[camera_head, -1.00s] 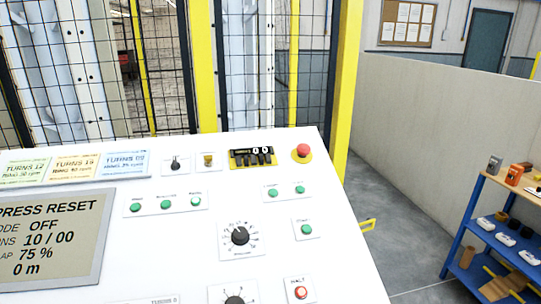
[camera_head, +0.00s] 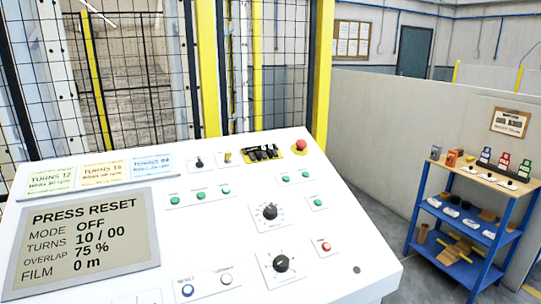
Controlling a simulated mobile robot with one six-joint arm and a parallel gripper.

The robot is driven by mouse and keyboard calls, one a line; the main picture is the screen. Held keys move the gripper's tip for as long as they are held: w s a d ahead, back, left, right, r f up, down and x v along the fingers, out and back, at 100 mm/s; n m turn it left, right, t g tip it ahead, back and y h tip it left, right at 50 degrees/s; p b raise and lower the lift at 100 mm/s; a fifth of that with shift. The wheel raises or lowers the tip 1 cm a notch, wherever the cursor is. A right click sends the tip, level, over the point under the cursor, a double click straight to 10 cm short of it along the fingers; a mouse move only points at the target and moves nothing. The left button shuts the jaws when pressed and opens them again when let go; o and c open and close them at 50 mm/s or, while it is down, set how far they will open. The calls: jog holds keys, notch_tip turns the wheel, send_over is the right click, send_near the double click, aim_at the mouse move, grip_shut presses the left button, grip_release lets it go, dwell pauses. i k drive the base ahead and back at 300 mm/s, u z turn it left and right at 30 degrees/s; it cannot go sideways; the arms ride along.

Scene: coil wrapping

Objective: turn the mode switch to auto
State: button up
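The white control panel (camera_head: 220,235) fills the lower left. Its screen (camera_head: 85,238) reads PRESS RESET, MODE OFF, TURNS 10 / 00, OVERLAP 75 %, FILM 0 m. A small black rotary switch (camera_head: 199,162) sits at the top beside a yellowish key-like switch (camera_head: 228,157). A larger black dial (camera_head: 270,211) is in the middle, with another black knob (camera_head: 281,263) below it. Their labels are too small to tell which is the mode switch. My gripper is not in view.
A red mushroom button (camera_head: 300,145) is at the panel's far right corner. Green buttons (camera_head: 173,199), a red button (camera_head: 325,246) and a blue button (camera_head: 187,290) are also on it. A mesh fence (camera_head: 270,75) stands behind. A blue shelf (camera_head: 413,215) with small items stands right.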

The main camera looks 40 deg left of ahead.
aim_at(199, 165)
jog(key=u, duration=2.1)
jog(key=i, duration=1)
jog(key=z, duration=0.05)
